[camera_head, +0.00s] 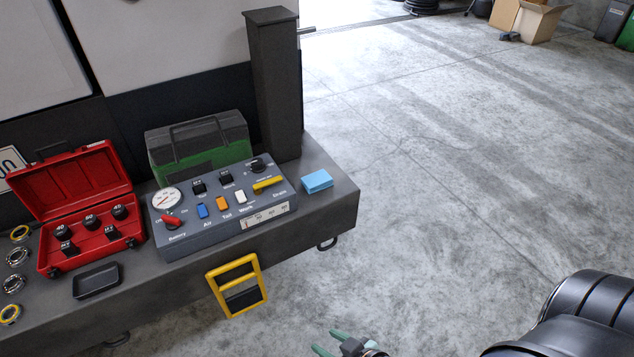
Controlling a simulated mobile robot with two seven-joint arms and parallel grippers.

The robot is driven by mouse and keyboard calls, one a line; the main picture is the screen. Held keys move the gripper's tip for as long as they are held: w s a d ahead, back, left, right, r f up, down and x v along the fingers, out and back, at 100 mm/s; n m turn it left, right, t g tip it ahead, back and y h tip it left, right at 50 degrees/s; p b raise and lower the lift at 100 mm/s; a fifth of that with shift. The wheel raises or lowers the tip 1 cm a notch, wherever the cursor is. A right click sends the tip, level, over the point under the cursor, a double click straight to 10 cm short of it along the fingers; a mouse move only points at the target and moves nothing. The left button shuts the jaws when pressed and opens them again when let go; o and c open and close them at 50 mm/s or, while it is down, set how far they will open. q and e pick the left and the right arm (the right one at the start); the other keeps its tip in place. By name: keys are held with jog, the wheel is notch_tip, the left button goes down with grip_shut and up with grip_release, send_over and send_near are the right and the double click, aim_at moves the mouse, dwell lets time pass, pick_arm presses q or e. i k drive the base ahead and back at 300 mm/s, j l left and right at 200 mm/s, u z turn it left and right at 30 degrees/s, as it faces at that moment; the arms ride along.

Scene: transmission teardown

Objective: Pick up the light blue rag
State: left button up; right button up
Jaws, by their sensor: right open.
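The light blue rag (317,181) lies folded flat near the right end of the grey bench top, just right of the control panel. My right gripper (328,343) shows at the bottom edge of the view, with green fingers spread apart and nothing seen between them. It is well below the rag in the picture, in front of the bench and apart from it. My left gripper is not in view.
The control panel (222,213) with switches and a gauge stands left of the rag. A dark post (274,90) rises behind it. A green case (198,149) and open red socket box (88,215) stand farther left. A yellow handle (236,286) juts from the bench front.

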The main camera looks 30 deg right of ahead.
aim_at(320, 180)
jog(key=i+l, duration=1.1)
jog(key=l, duration=0.25)
jog(key=z, duration=0.05)
